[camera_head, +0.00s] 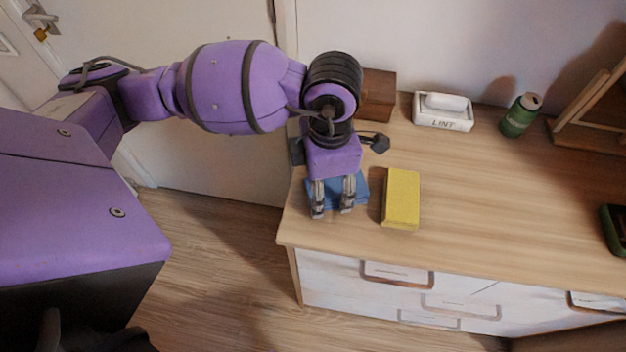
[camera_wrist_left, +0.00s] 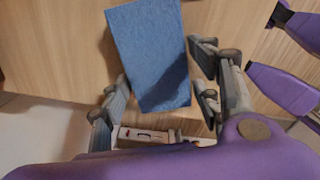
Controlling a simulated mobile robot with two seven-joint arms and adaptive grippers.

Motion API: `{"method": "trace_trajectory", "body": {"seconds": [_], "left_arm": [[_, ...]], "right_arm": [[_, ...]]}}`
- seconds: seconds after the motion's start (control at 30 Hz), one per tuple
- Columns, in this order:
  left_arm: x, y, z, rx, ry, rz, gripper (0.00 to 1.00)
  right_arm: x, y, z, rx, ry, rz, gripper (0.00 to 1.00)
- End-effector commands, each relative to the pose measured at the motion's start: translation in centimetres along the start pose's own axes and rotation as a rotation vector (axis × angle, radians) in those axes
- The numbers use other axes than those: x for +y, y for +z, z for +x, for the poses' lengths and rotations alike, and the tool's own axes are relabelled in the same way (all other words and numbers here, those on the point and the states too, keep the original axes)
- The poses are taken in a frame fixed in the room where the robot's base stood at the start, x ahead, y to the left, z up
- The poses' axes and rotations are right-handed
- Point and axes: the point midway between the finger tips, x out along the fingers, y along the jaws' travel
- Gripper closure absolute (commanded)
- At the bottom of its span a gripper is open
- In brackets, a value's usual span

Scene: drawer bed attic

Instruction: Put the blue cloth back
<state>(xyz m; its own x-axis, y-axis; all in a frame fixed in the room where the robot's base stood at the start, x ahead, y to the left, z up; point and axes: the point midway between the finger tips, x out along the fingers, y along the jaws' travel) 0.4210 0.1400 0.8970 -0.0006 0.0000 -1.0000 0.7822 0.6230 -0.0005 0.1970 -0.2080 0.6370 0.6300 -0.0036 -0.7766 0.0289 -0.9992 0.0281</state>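The blue cloth (camera_head: 350,190) is a folded block near the left end of the wooden dresser top, partly hidden by my left gripper. My left gripper (camera_head: 333,209) points down over it with its fingers apart. In the left wrist view the cloth (camera_wrist_left: 150,50) lies between and beyond the fingers of the left gripper (camera_wrist_left: 160,90), its sides close to them. I cannot tell whether the fingers touch it. My right gripper is not in view.
A yellow block (camera_head: 401,198) lies just right of the cloth. A brown box (camera_head: 378,95), a white LINT box (camera_head: 443,112) and a green can (camera_head: 520,115) stand along the back. A wooden frame (camera_head: 590,115) is at right. The dresser top's middle is clear.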

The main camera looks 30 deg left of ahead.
Motion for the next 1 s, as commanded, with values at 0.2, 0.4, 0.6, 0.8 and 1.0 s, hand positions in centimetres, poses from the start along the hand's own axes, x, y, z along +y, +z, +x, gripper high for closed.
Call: {"method": "trace_trajectory", "body": {"seconds": [0.2, 0.4, 0.6, 0.8, 1.0], "left_arm": [[0.0, 0.1, -0.1, -0.002, 0.002, 0.001, 0.29], [0.0, 0.1, -0.4, -0.003, 0.002, 0.001, 0.29], [0.1, 0.2, -3.0, -0.006, 0.005, 0.002, 0.29], [0.1, 0.2, -7.4, -0.007, 0.007, 0.002, 0.29], [0.1, 0.2, -10.8, -0.006, 0.005, 0.001, 0.29]], "right_arm": [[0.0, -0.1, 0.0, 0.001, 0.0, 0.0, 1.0], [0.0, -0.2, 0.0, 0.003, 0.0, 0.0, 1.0], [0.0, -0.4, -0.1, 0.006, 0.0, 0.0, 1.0], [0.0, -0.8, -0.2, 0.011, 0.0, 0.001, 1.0], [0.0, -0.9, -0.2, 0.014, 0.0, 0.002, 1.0]]}}
